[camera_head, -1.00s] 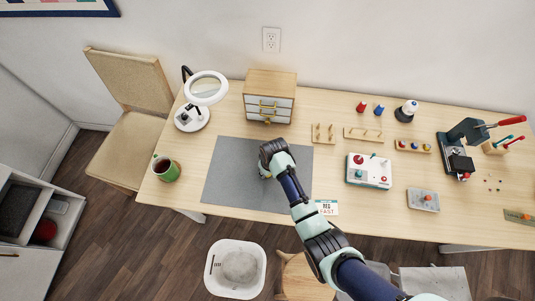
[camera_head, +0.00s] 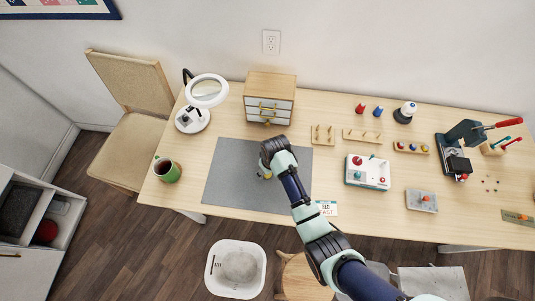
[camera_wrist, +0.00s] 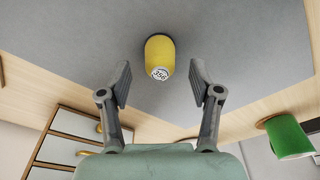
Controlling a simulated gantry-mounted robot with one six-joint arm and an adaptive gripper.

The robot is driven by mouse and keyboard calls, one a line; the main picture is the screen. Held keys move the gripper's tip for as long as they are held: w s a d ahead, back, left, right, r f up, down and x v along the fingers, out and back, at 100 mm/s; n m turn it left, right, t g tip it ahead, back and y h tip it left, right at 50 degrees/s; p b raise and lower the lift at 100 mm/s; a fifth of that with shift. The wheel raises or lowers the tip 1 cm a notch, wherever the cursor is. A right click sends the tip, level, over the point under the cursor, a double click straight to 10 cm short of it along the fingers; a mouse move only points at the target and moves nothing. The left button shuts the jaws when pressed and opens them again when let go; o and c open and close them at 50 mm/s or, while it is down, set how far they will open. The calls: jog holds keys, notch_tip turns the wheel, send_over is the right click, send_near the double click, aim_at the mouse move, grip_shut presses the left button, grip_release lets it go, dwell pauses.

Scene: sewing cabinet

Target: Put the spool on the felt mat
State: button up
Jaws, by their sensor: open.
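A yellow spool (camera_wrist: 160,55) with a white printed end stands on the grey felt mat (camera_wrist: 70,30). In the head view the spool (camera_head: 266,176) is mostly hidden by my wrist, and the mat (camera_head: 228,185) lies on the left half of the table. My gripper (camera_wrist: 160,74) is open. Its two fingers are on either side of the spool's near end in the wrist view, with visible gaps on both sides, and they do not touch it. In the head view my gripper (camera_head: 264,169) is over the middle of the mat.
A green mug (camera_head: 168,170) stands left of the mat. A magnifier lamp (camera_head: 205,92) and a small drawer cabinet (camera_head: 270,96) stand behind it. The mat's left part is clear.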

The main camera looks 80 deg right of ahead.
aim_at(270, 177)
notch_tip(270, 177, up, 8)
jog(key=s+p, duration=0.1)
jog(key=shift+a+r+p, duration=0.25)
jog(key=shift+a+p, duration=0.1)
jog(key=shift+a, duration=0.05)
jog(key=w+a+r+n+t+h, duration=0.2)
jog(key=w+a+r+n+t, duration=0.25)
jog(key=w+a+r, duration=0.95)
jog(key=w+a+r+n+t+y, duration=0.1)
jog(key=a+r+t, duration=0.2)
jog(key=a+r, duration=0.4)
jog(key=w+a+r+n+t+y, duration=0.1)
jog(key=a+r+t, duration=0.3)
jog(key=a, duration=1)
notch_tip(270, 177, up, 4)
jog(key=shift+w+a+f+n+y, duration=0.2)
jog(key=shift+a+n+y, duration=0.2)
jog(key=shift+n+y, duration=0.25)
